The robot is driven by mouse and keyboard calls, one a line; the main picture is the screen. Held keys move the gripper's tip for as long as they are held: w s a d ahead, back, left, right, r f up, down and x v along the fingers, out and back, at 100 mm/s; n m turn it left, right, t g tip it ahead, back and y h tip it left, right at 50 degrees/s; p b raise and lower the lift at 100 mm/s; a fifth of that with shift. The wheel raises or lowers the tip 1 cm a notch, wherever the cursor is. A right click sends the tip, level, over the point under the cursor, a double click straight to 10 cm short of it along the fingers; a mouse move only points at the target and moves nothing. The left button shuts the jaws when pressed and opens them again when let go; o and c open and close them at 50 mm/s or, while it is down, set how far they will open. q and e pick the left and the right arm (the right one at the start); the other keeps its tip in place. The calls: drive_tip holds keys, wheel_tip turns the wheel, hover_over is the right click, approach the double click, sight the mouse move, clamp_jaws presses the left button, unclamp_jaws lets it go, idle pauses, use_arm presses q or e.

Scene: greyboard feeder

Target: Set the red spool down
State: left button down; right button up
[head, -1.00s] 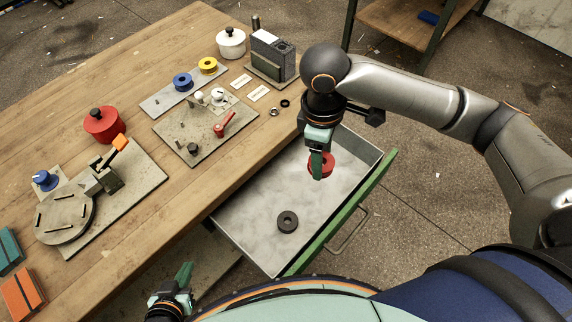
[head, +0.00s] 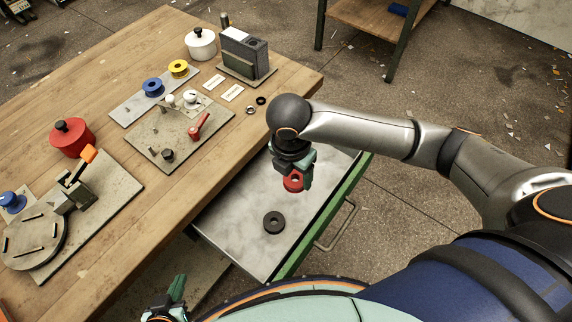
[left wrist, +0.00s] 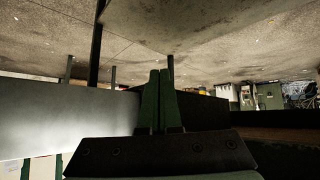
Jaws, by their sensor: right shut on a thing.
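The red spool (head: 293,183) is between the fingers of my right gripper (head: 302,177), over the open drawer (head: 233,236). The gripper is shut on it and points down. Whether the spool touches the drawer floor cannot be told. A dark ring (head: 274,222) lies on the drawer floor, in front of the spool and a little to its left. My left gripper (head: 178,290) is low at the left, apart from the drawer, with its fingers together. In the left wrist view its two green fingers (left wrist: 159,100) stand side by side with nothing between them.
The drawer's green front (head: 320,220) with its handle borders it on the right. On the wooden table (head: 120,230) stand a red pot (head: 71,138), a white pot (head: 200,44), a blue spool (head: 153,87) and a yellow spool (head: 178,69). The drawer floor around the ring is bare.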

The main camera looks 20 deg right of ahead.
drive_tip(key=w+d+f, duration=0.2)
drive_tip(key=w+d+f+b, duration=0.1)
drive_tip(key=w+d+f, duration=0.1)
drive_tip(key=w+f, duration=0.1)
drive_tip(key=w+d+f+b, duration=0.1)
drive_tip(key=w+f, duration=0.1)
drive_tip(key=shift+w+d+f, duration=0.35)
drive_tip(key=shift+d, duration=0.05)
drive_tip(key=shift+w+d+f, duration=0.1)
drive_tip(key=shift+f, duration=0.05)
wheel_tip(320, 180, down, 3)
drive_tip(key=shift+w+d+f+b, duration=0.1)
drive_tip(key=shift+b, duration=0.3)
use_arm(q)
drive_tip(key=shift+w+d+f+h, duration=0.15)
drive_tip(key=shift+w+d+f, duration=0.2)
drive_tip(key=shift+d, duration=0.15)
drive_tip(key=shift+w+d+f+h, duration=0.15)
drive_tip(key=shift+w+d+f, duration=0.05)
drive_tip(key=shift+d+f, duration=0.2)
use_arm(e)
drive_tip(key=shift+f, duration=0.1)
drive_tip(key=o, duration=1)
drive_tip(key=shift+f, duration=0.1)
use_arm(q)
drive_tip(key=shift+a, duration=0.15)
use_arm(e)
drive_tip(key=o, duration=0.3)
